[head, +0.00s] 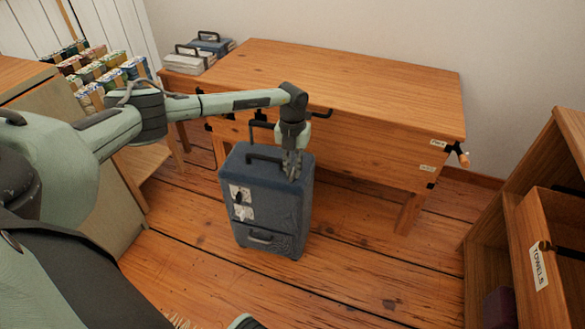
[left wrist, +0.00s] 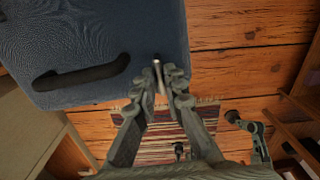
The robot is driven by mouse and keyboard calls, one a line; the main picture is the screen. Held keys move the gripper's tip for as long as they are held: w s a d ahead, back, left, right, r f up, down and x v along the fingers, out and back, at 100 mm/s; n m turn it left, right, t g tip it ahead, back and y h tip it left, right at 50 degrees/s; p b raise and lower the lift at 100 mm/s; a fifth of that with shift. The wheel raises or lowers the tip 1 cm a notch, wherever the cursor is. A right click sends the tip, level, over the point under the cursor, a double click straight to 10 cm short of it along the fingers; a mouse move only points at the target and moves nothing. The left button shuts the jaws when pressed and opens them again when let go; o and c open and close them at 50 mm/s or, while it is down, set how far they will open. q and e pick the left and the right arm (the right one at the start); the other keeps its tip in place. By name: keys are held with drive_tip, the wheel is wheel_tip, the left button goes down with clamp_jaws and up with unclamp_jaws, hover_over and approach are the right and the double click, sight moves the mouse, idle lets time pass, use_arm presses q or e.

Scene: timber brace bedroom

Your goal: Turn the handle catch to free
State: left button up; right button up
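A blue suitcase (head: 277,205) stands upright on the floor in front of the wooden table. Its dark carry handle (head: 266,158) lies across the top and also shows in the left wrist view (left wrist: 82,72). My left gripper (head: 292,172) points down at the right end of the suitcase top. In the left wrist view its fingertips are close together around a small metal piece (left wrist: 157,65), which looks like the handle catch, beside the suitcase top. The fingers partly hide it. Part of my right arm (left wrist: 255,140) seems to show in the left wrist view, small and unclear.
The wooden table (head: 350,90) stands close behind the suitcase, with labelled hooks on its right side. A wooden shelf unit with a TOWELS drawer (head: 540,268) stands at right. Floor right of the suitcase is clear.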

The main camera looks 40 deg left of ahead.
sight(293, 171)
use_arm(q)
drive_tip(key=o, duration=0.4)
drive_tip(key=shift+c, duration=0.2)
wheel_tip(293, 171, up, 12)
idle(0.6)
